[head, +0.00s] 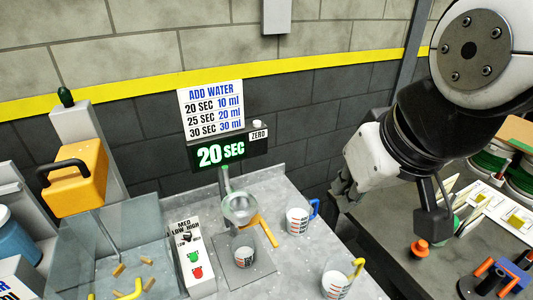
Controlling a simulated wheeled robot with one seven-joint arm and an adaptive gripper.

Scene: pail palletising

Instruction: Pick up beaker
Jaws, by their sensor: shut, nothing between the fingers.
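Several clear beakers stand on the grey counter. One with a blue handle (297,222) stands at the counter's right side. One with a yellow handle (335,286) is nearer, at the bottom of the view. Another beaker (243,257) stands on a dark plate under the metal funnel (239,210); an orange bar shows beside it, and I cannot tell whether it is its handle. My gripper (345,190) is at the right, above and apart from the beakers. It is shut and empty; its fingertips are small and partly hidden by its white body.
A "20 SEC" display (218,151) hangs under an "ADD WATER" sign (212,103). A control box (192,258) with green and red buttons stands left of the funnel. A clear-walled bin (130,240) is further left. A dark bench (385,225) with tools lies right.

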